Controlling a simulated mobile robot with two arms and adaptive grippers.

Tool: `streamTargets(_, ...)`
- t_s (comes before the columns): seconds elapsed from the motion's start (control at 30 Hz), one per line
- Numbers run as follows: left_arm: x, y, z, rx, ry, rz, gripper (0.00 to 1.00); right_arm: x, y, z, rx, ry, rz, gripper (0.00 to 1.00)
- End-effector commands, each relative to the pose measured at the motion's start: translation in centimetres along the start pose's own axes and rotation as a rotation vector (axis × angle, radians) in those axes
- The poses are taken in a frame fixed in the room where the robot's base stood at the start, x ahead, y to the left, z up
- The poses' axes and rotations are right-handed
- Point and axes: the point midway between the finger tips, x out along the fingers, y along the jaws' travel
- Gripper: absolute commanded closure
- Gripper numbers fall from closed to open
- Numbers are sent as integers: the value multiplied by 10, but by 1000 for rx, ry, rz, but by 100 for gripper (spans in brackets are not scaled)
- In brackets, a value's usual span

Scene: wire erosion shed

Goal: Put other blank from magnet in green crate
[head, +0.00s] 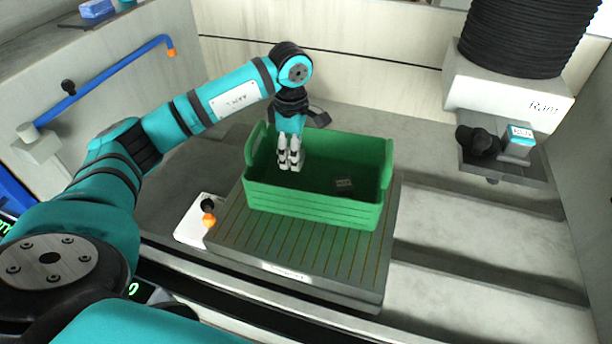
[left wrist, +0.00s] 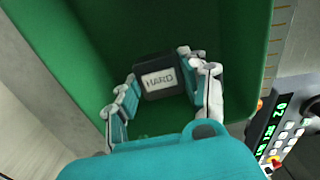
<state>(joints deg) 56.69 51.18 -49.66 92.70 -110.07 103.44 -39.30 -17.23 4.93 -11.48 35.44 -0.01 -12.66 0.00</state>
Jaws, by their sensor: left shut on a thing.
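The green crate (head: 315,207) stands on the grey striped magnet plate (head: 300,258). A dark blank with a pale label (head: 344,184) lies on the crate floor, right of my gripper. My left gripper (head: 290,164) points down inside the crate's left part. In the left wrist view its fingers (left wrist: 158,70) are shut on a dark blank marked HARD (left wrist: 158,82), with green crate walls behind it. In the head view the fingers hide this held blank. I cannot tell whether it touches the crate floor. My right gripper is out of view.
A white block with a black and orange knob (head: 208,210) sits at the plate's left edge. A small shelf (head: 530,173) at the right holds a teal and white box (head: 518,140) and a black object. A black bellows column (head: 520,40) hangs at the upper right.

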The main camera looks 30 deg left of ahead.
Motion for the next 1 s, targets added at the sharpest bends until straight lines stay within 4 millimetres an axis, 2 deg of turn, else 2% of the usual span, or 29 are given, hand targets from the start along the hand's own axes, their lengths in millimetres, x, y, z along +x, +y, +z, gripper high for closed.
streamTargets(0.1,17,-1,0,2,0,-1,100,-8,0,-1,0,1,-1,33)
streamTargets(0.33,37,0,0,4,-1,0,100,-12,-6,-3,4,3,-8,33)
streamTargets(0.53,63,-1,1,5,-1,-1,100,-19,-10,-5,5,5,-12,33)
streamTargets(0.87,69,0,1,6,-2,2,100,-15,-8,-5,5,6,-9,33)
streamTargets(0.9,70,0,1,6,-1,1,55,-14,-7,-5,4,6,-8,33)
streamTargets(1.0,69,0,1,6,-1,1,42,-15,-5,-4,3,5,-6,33)
